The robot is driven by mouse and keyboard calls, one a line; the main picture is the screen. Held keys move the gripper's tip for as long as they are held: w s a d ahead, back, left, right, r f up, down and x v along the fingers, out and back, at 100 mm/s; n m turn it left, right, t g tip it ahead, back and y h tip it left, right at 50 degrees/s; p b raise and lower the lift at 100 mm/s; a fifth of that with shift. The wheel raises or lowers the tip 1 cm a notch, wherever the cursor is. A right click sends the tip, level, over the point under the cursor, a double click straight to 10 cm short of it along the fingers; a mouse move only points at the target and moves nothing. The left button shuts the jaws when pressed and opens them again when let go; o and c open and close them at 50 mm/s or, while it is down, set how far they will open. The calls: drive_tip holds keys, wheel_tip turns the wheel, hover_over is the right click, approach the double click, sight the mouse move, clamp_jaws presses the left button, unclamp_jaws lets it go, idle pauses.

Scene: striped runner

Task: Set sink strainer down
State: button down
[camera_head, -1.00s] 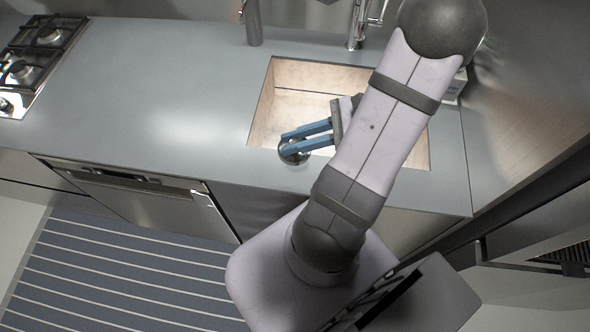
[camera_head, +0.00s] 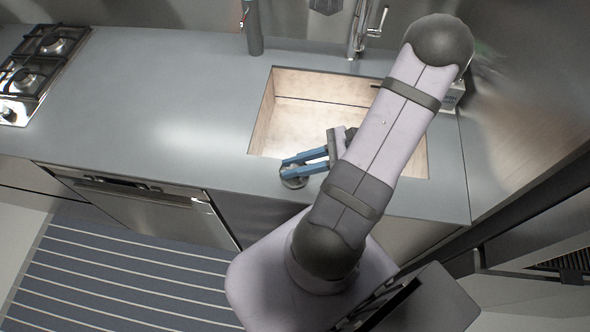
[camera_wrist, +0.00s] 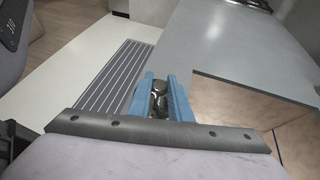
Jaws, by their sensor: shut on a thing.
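The sink strainer (camera_head: 293,181) is a small, round, shiny metal piece at the tips of my gripper (camera_head: 288,170). My gripper has two blue fingers and is shut on the strainer. In the head view it is over the front edge of the counter, just in front of the sink. I cannot tell whether the strainer touches the counter. In the wrist view the strainer (camera_wrist: 159,100) shows dark and shiny between the blue fingers (camera_wrist: 160,90), and part of it is hidden by them.
The wood-toned sink basin (camera_head: 310,112) lies behind my gripper, with a tap (camera_head: 361,30) at its back. Grey counter (camera_head: 150,100) is clear to the left, up to a gas hob (camera_head: 40,70). A dishwasher (camera_head: 140,205) and striped runner (camera_head: 120,270) are below the front edge.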

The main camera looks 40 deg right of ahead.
sight(297, 182)
drive_tip(key=shift+f, duration=1.55)
drive_tip(key=shift+f, duration=0.15)
drive_tip(key=c, duration=1.6)
unclamp_jaws()
drive_tip(key=shift+c, duration=0.2)
